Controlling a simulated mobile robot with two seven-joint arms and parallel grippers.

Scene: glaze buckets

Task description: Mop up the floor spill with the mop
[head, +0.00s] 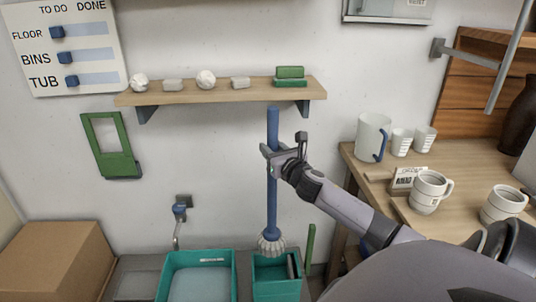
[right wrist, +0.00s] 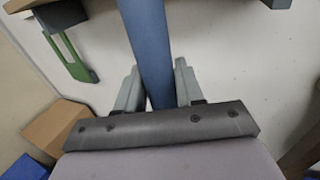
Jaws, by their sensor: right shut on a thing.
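The mop (head: 272,205) has a blue handle and a pale, ribbed head (head: 271,244) at its lower end. It stands upright in the head view, its head at or just above the opening of a teal bucket (head: 277,290); I cannot tell whether they touch. My right gripper (head: 274,160) is shut on the blue handle partway up. In the right wrist view the handle (right wrist: 150,50) runs between the two fingers. My left gripper is not in view. No floor spill shows in either view.
A teal basin (head: 196,255) with pale contents stands left of the bucket, below a tap (head: 180,215). A wooden shelf (head: 220,91) is behind the mop handle. A cardboard box (head: 55,262) is at the lower left. A table (head: 385,190) with mugs and a pitcher (head: 372,138) is at right.

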